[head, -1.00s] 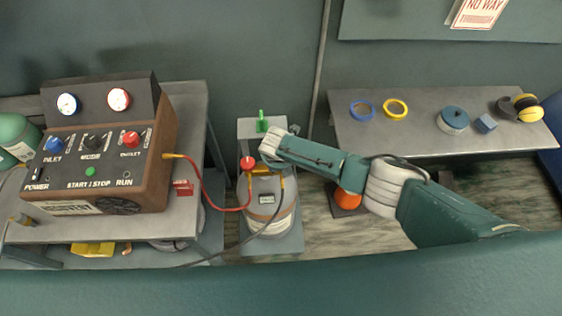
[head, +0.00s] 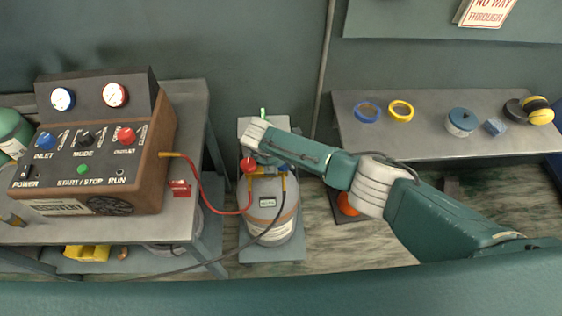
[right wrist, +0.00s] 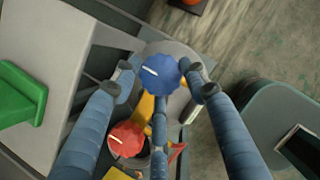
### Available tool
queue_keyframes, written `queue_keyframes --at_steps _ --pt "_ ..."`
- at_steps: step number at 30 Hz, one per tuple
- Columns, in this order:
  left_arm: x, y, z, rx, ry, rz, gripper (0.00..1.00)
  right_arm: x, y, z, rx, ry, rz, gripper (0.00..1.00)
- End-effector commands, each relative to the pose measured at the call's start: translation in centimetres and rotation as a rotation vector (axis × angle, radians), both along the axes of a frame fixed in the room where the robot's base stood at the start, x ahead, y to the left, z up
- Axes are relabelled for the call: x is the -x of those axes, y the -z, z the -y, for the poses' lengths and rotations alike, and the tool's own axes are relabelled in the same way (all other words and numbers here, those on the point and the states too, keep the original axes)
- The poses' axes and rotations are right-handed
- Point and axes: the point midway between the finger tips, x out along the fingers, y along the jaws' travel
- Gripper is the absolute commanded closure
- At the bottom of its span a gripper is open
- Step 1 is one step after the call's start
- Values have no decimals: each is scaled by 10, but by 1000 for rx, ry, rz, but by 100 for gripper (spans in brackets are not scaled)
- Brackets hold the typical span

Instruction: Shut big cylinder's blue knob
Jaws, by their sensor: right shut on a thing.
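The big cylinder (head: 268,228) stands upright, grey-white with a tan band, on the low platform between the tables. Its blue knob (right wrist: 160,75), with a white mark on top, shows in the right wrist view. My right gripper (right wrist: 162,79) is shut on the blue knob, with fingertips on opposite sides and a third finger below it. In the head view my right gripper (head: 257,144) is over the cylinder's top and mostly hides the blue knob. The cylinder's red knob (head: 248,165) is just left of it and also shows in the right wrist view (right wrist: 126,139). My left gripper is not in view.
A red hose (head: 215,203) runs from the recovery machine (head: 95,150) to the cylinder, and a dark hose lies below. A green object (right wrist: 20,95) is beside my fingers. The right table (head: 430,135) holds tape rolls and ear muffs.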

Motion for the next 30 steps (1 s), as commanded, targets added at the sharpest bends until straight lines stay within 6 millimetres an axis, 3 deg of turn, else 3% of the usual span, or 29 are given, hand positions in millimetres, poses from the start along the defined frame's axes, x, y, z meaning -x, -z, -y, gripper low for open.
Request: queue_keyframes --at_steps 7,8,10,22,30 --pt "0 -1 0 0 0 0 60 -4 -3 5 8 5 8 83" --pt "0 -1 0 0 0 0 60 -4 -3 5 7 5 7 51" --pt "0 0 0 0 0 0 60 -4 -3 4 6 5 7 40" --pt "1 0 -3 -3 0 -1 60 0 -6 0 1 1 3 40" --pt "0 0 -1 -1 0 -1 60 11 -41 -8 -1 0 4 40"
